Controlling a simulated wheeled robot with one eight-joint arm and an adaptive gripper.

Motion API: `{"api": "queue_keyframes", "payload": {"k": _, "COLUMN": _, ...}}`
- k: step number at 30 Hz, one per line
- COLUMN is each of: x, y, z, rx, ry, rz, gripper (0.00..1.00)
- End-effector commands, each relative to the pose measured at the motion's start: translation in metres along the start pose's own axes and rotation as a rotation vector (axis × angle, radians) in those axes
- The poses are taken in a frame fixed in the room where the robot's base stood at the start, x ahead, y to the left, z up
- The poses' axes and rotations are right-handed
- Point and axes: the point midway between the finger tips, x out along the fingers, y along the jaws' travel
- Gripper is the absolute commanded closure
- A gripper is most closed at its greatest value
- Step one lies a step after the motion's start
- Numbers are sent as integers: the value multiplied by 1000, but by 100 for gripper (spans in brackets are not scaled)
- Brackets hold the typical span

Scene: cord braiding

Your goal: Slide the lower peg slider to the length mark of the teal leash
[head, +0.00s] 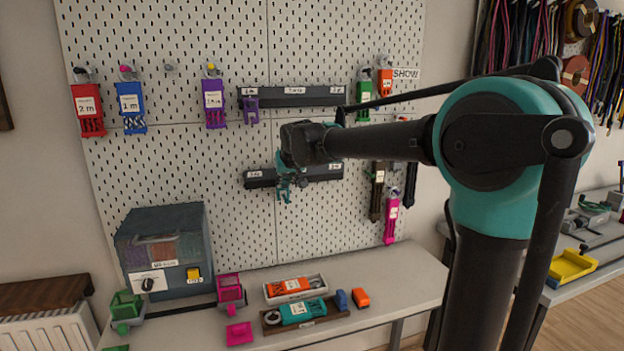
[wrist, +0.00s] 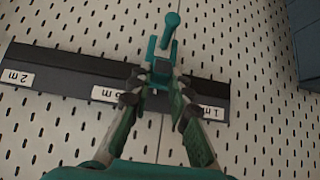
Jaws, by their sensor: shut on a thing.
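The lower rail (head: 318,174) is a dark bar on the pegboard with small white length marks. The wrist view shows it upside down (wrist: 60,69), with 2 m at left, a partly covered mark in the middle and 1 m at right. The teal lower peg slider (wrist: 165,45) sits on the rail between the middle and 1 m marks. My gripper (wrist: 160,80) is shut on it; in the head view my gripper (head: 287,176) partly hides the slider (head: 285,193). The teal leash (head: 302,311) lies in a wooden tray on the bench; its label is too small to read.
An upper rail (head: 300,97) holds a purple slider (head: 251,110) near its left end. Tagged leashes hang around, including red (head: 88,112) and magenta (head: 391,222). The bench below carries a grey machine (head: 165,245) and a white tray (head: 268,292). Board left of the lower rail is clear.

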Motion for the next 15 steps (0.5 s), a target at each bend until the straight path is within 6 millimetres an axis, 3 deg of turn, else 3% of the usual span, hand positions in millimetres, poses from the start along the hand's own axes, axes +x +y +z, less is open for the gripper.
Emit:
{"api": "queue_keyframes", "payload": {"k": 1, "x": 0, "y": -18, "z": 0, "rx": -5, "ry": -1, "rz": -5, "gripper": 100}}
{"api": "queue_keyframes", "payload": {"k": 6, "x": 0, "y": -56, "z": 0, "rx": -3, "ry": 0, "rz": -3, "gripper": 100}}
{"api": "queue_keyframes", "payload": {"k": 15, "x": 0, "y": -89, "z": 0, "rx": 0, "ry": -1, "rz": -1, "gripper": 100}}
